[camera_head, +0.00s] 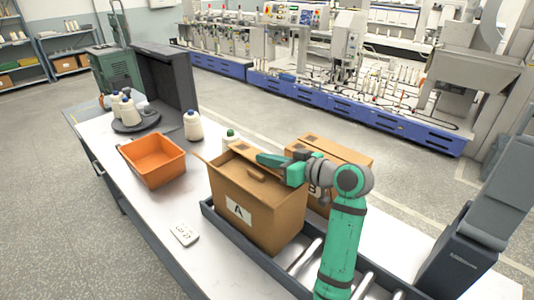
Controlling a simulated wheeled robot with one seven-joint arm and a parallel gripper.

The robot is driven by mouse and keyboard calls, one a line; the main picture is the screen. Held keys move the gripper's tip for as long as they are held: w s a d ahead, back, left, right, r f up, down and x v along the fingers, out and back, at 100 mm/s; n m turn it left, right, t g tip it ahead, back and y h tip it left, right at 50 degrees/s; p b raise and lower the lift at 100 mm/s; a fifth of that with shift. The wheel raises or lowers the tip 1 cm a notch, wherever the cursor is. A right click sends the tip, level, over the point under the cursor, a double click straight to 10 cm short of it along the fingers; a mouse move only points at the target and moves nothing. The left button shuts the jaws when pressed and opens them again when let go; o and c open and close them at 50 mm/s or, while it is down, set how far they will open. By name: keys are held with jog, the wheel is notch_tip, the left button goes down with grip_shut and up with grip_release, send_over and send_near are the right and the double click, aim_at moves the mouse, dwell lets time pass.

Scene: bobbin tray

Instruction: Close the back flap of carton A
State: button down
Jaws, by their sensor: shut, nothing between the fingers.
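Carton A (258,222), a brown box with a white label marked "A", stands in the grey roller tray at the front of the bench. My gripper (262,158) is shut, with teal fingers pointing left over the back part of the carton's top. The gripper and wrist hide part of the back edge, so I cannot tell how far down the back flap is or whether the fingers touch it.
Carton B (330,152) stands close behind and right of carton A. An orange bin (153,163) is to the left, and a white tag (184,234) lies in front. A green-capped bottle (230,137) stands behind carton A.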

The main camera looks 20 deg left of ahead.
jog(key=shift+s+d+f+n+t, duration=0.1)
jog(key=shift+d+f+n+t, duration=0.1)
jog(key=shift+f+n+t, duration=0.1)
jog(key=shift+s+a+f, duration=0.2)
jog(key=shift+a+f, duration=0.05)
jog(key=shift+f, duration=0.05)
jog(key=shift+w, duration=0.2)
jog(key=shift+s, duration=0.1)
jog(key=v, duration=0.7)
jog(key=shift+d, duration=0.2)
jog(key=shift+r, duration=0.1)
